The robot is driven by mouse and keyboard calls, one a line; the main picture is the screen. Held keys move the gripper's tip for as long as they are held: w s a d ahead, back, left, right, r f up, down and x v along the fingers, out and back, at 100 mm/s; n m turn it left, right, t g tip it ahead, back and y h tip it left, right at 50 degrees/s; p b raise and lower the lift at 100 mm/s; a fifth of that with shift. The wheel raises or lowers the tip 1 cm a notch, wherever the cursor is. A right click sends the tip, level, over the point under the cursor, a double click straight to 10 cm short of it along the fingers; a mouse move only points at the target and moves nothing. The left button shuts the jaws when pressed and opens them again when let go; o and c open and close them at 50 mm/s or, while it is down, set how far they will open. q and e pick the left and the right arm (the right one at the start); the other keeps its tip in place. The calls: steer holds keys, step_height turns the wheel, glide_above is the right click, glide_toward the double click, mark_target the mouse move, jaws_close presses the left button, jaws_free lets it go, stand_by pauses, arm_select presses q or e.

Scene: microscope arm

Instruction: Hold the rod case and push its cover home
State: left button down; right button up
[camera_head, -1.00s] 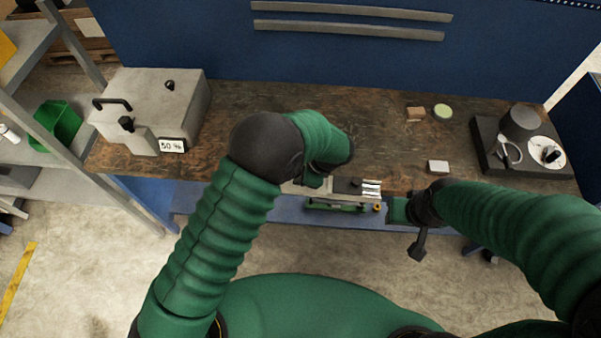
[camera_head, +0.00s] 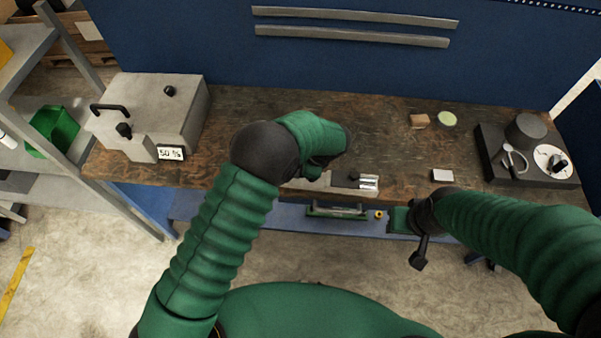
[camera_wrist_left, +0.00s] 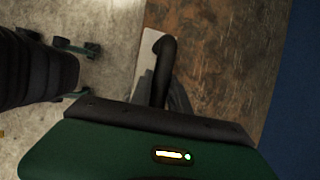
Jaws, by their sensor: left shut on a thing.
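The rod case shows only in part in the head view: bright silver rod-like pieces (camera_head: 368,182) at the bench's front edge, with a small dark part at their left. I cannot tell the case from its cover.
The wooden bench (camera_head: 250,120) has a grey box (camera_head: 150,105) reading 50 % at left. A small white block (camera_head: 442,175), brown block (camera_head: 419,121) and pale green disc (camera_head: 447,119) lie right. The middle back is clear.

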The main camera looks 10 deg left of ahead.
arm_select(q)
steer(key=shift+w+a+f+b, duration=0.1)
steer(key=shift+w+a+b, duration=0.05)
steer(key=shift+w, duration=0.25)
steer(key=shift+w+a+f+b, duration=0.1)
steer(key=shift+w+b, duration=0.05)
steer(key=shift+w, duration=0.2)
steer(key=shift+w+a+f+b, duration=0.25)
steer(key=shift+w+b, duration=0.35)
steer(key=shift+w, duration=0.5)
steer(key=shift+w+a+f+b, duration=0.25)
steer(key=shift+w+b, duration=0.3)
steer(key=shift+w, duration=0.55)
steer(key=shift+w+a+f+b, duration=0.2)
steer(key=shift+w+b, duration=0.4)
steer(key=shift+w, duration=0.5)
steer(key=shift+w+a+f+b, duration=0.1)
steer(key=shift+w+f+b, duration=0.2)
steer(key=shift+w+b, duration=0.5)
steer(key=shift+w+a, duration=0.15)
steer(key=shift+w, duration=0.4)
steer(key=shift+r, duration=0.1)
steer(key=shift+f+b, duration=0.6)
